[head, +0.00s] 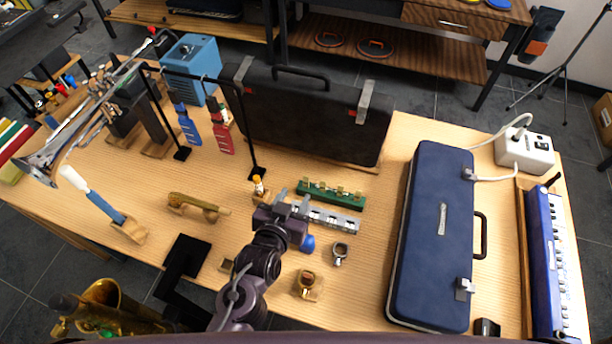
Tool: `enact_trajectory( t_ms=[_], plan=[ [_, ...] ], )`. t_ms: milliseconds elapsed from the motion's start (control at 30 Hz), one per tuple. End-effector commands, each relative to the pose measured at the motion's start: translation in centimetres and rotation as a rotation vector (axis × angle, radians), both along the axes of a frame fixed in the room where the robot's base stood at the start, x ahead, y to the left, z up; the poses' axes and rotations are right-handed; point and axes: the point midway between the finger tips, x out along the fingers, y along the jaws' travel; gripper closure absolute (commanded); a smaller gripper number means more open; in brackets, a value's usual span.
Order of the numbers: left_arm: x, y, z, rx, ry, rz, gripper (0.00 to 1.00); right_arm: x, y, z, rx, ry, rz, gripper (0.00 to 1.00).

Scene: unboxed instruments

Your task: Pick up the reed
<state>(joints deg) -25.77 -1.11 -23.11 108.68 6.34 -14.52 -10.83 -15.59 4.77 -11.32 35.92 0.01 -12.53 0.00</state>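No reed can be told for certain at this size. Small pale tan pieces (340,190) stand on a long green rack (347,202), and they may be reeds. A small orange and white item (258,184) stands on a little block left of the rack. My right gripper is not in view.
A dark blue case (433,235) lies right of the rack, and a large black case (309,118) stands behind. A metal ring (340,250), a brass-coloured piece (306,281) and a blue knob (307,243) are nearby. A black hanging stand (201,78) is at left.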

Motion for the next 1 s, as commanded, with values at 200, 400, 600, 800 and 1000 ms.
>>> enact_trajectory(
  t_ms=[200,400,600,800,1000],
  plan=[
    [1.7,-0.6,-0.6,-0.002,-0.007,0.000,0.60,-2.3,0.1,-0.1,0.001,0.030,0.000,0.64],
    [3.5,-1.2,-1.4,-0.002,-0.005,0.000,0.60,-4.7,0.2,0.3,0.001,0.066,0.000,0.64],
    [5.9,-2.0,-2.7,-0.002,-0.004,0.000,0.60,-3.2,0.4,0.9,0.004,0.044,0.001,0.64],
    [6.8,-2.3,-3.2,-0.002,-0.005,0.000,0.60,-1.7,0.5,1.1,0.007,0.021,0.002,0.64],
    [6.8,-2.2,-3.2,-0.001,-0.004,0.000,0.63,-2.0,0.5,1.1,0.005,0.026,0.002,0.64]
  ],
)
